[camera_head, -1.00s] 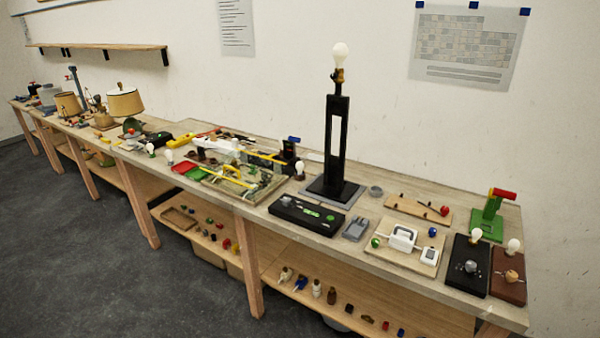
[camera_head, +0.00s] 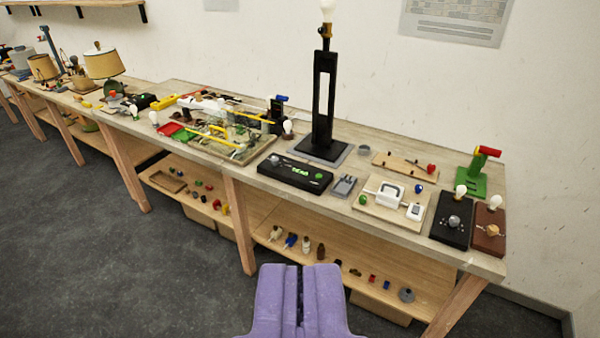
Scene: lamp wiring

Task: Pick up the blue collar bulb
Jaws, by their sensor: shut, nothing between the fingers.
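My gripper (camera_head: 300,270) shows at the bottom middle as two purple fingers, shut and empty, in front of the lower shelf and apart from everything. No blue collar can be made out for certain on any bulb. A small blue piece (camera_head: 290,240) lies on the lower shelf between pale pieces; it is too small to tell whether it is a bulb's collar. White bulbs stand on the bench top: one (camera_head: 461,190) by a black box, one (camera_head: 495,202) by a brown box, one (camera_head: 288,127) near the middle, and two (camera_head: 134,112) (camera_head: 154,118) farther left.
A tall black lamp (camera_head: 322,105) stands on the long wooden bench (camera_head: 400,238). Control boxes, a green stand (camera_head: 474,181) and small parts crowd the top. The lower shelf (camera_head: 262,215) holds several small parts. Bench legs stand in front; the dark floor (camera_head: 70,260) at left is clear.

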